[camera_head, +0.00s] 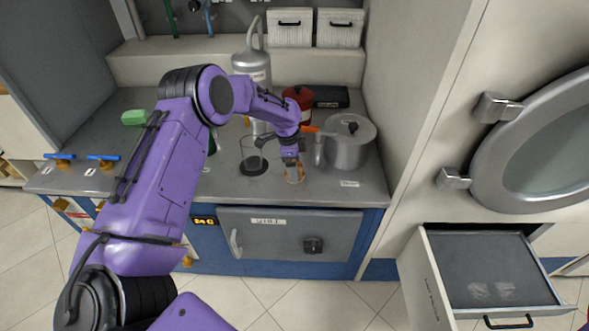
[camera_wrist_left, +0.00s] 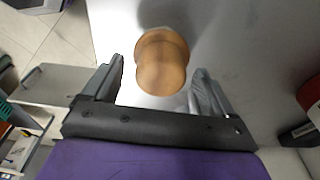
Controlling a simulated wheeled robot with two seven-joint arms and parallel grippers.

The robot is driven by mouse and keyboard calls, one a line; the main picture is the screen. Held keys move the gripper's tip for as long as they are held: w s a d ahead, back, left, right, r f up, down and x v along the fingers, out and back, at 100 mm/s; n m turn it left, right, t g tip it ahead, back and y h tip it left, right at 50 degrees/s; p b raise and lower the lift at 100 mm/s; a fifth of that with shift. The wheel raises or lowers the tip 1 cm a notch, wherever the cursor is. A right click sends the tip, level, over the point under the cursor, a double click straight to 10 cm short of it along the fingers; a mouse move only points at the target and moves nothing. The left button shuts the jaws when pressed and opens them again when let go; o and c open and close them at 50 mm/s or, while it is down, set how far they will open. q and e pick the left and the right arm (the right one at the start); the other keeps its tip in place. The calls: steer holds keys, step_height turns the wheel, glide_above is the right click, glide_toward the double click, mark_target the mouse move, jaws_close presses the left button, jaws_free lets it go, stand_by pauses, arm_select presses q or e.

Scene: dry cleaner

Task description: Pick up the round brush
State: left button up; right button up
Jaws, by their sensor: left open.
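The round brush (camera_wrist_left: 161,58), a tan wooden piece with a rounded knob end, stands on the grey metal counter. In the left wrist view it sits between and slightly beyond the fingertips of my left gripper (camera_wrist_left: 158,80). The fingers are open, with a gap on each side of the wood. In the head view my left gripper (camera_head: 293,163) points down at the counter's front part, and a tan part of the brush (camera_head: 298,177) shows just below it. Any bristles are hidden. My right gripper is not in view.
A silver lidded pot (camera_head: 348,146) stands close on the right, with an orange-handled item beside it. A glass beaker (camera_head: 250,150) is on the left. A red can (camera_head: 297,104) and tall metal canister (camera_head: 251,62) stand behind. An open drawer (camera_head: 490,262) juts out lower right.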

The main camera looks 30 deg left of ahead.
arm_select(q)
steer(key=shift+f, duration=0.3)
steer(key=shift+c, duration=0.3)
steer(key=c, duration=1.2)
steer(key=shift+w+r, duration=0.1)
steer(key=shift+r, duration=0.1)
steer(key=shift+r, duration=0.3)
steer(key=s+d+r+b, duration=0.1)
steer(key=s+d+r, duration=0.1)
steer(key=s+r, duration=0.2)
steer(key=s+d+r+b, duration=0.1)
steer(key=s+d+r, duration=0.1)
steer(key=s+r, duration=0.2)
steer(key=s+d+r+b, duration=0.1)
steer(key=s+d+r, duration=0.1)
steer(key=s+r, duration=0.2)
steer(key=shift+s+d+r+b, duration=0.1)
steer(key=shift+s+d+b, duration=0.15)
steer(key=shift+d+b, duration=0.1)
